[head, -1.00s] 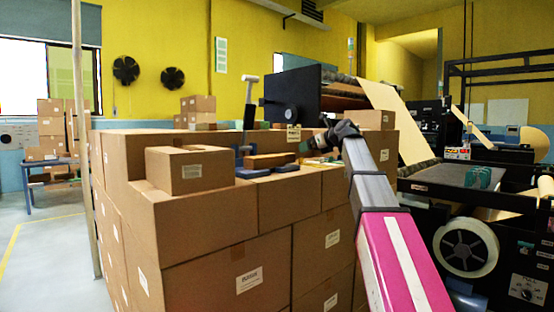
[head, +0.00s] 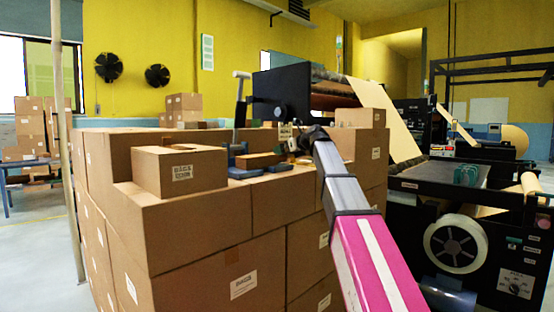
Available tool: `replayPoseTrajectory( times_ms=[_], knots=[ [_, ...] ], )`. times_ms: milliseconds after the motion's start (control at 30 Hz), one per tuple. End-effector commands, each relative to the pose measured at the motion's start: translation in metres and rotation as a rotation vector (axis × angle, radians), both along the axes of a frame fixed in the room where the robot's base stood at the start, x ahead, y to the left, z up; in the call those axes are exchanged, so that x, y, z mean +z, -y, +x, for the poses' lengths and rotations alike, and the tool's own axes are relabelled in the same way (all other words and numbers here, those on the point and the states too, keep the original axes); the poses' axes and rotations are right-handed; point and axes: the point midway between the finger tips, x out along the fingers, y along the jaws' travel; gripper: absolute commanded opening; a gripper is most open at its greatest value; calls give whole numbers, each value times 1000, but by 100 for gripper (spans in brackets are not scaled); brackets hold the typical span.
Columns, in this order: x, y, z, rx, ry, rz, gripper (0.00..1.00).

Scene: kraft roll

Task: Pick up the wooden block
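The wooden block (head: 258,160) is a long brown piece lying on top of the stacked cardboard boxes, among small blue and dark items. My gripper (head: 297,146) is at the end of the grey and pink arm, just right of the block and apart from it as far as I can see. The gripper is small and dark here, and its fingers cannot be made out clearly.
A blue clamp-like tool (head: 236,158) stands left of the block, and flat blue pieces (head: 275,168) lie in front of it. A smaller carton (head: 180,171) sits on the stack at left. A dark machine with a paper roll (head: 456,243) stands at right.

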Motion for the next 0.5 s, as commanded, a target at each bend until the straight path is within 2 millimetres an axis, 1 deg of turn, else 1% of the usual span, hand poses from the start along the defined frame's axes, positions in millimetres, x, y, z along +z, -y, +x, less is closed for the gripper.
replayPoseTrajectory(
  times_ms=[33,200,300,500],
  knots=[
    [-3,-5,7,1,-1,0,100],
    [-13,-20,23,1,-1,0,100],
    [-15,-25,26,1,0,0,100],
    [-15,-25,26,0,0,0,100]
  ],
)
